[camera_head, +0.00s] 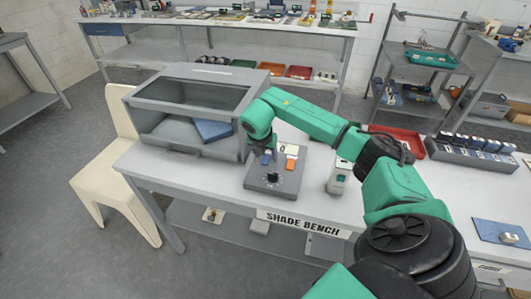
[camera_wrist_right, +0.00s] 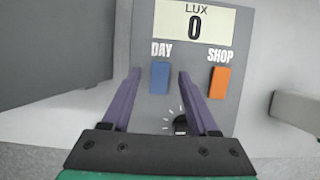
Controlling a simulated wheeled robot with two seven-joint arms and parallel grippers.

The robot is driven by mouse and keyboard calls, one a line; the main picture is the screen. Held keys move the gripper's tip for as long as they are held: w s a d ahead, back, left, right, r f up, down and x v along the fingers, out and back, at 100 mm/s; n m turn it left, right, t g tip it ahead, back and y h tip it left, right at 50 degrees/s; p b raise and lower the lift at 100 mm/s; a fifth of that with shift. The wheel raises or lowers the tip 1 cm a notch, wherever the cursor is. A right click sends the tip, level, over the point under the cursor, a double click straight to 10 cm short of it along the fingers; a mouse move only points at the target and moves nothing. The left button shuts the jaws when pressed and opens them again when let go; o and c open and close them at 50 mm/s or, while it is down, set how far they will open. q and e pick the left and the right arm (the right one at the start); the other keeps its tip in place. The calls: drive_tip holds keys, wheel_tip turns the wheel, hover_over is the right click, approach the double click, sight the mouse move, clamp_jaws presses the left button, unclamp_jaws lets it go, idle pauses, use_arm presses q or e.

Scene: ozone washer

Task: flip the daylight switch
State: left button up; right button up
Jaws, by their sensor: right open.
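The grey control box (camera_head: 258,184) sits on the white bench in front of the cabinet. In the right wrist view, its face (camera_wrist_right: 193,55) carries a blue switch (camera_wrist_right: 160,78) labelled DAY and an orange switch (camera_wrist_right: 220,87) labelled SHOP. The display (camera_wrist_right: 194,24) above them reads LUX 0. A black knob (camera_wrist_right: 181,124) is below, partly behind a finger. My right gripper (camera_wrist_right: 158,75) is open and empty, its purple fingers on either side of the blue switch in that view. Whether they touch the box cannot be told. My left gripper is not in view.
A grey cabinet (camera_head: 180,110) with a window and a blue item inside stands left of the box. A small white device (camera_head: 338,178) stands to its right. A red tray (camera_head: 398,140) and a rack of bottles (camera_head: 470,155) are farther right. A cream chair (camera_head: 110,185) stands at the left.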

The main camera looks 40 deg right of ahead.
drive_tip(key=shift+d+f, duration=0.1)
drive_tip(key=shift+f, duration=0.15)
drive_tip(key=shift+w, duration=0.1)
clamp_jaws()
drive_tip(key=shift+w+d+g+y, duration=0.1)
drive_tip(key=shift+g+y, duration=0.2)
drive_tip(key=shift+y, duration=0.1)
drive_tip(key=shift+w+d+g+y, duration=0.15)
drive_tip(key=shift+d+g+y, duration=0.05)
drive_tip(key=shift+g+y, duration=0.6)
unclamp_jaws()
drive_tip(key=shift+r, duration=0.1)
